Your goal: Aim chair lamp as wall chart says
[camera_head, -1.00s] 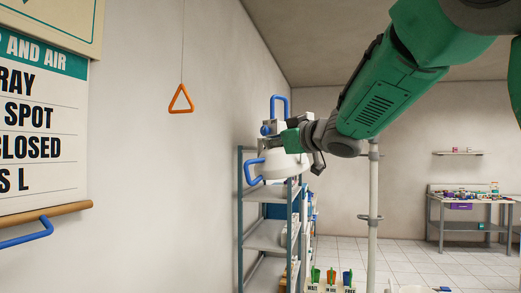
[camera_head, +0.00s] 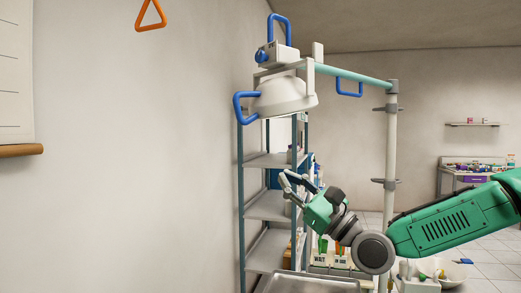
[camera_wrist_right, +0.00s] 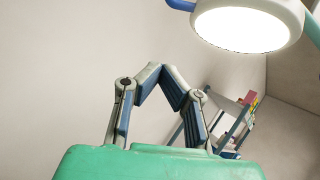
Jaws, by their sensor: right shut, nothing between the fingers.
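The chair lamp (camera_head: 284,97) hangs from a teal arm (camera_head: 350,73) on a white pole. It has a white head, a blue loop handle at its left (camera_head: 243,108) and another on top (camera_head: 279,28). In the right wrist view its lit face (camera_wrist_right: 247,22) shows at the upper right. My right gripper (camera_head: 285,177) is below the lamp, apart from it; its fingers (camera_wrist_right: 163,70) are shut and empty. Only the right edge of the wall chart (camera_head: 15,75) shows at the far left, with no readable words. My left gripper is out of view.
A metal shelf rack (camera_head: 268,206) stands behind the lamp. The white pole (camera_head: 391,150) is to its right. A metal tray (camera_head: 310,285) is at the bottom. An orange triangle pull (camera_head: 150,14) hangs by the left wall. A cluttered bench (camera_head: 470,174) stands at the back right.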

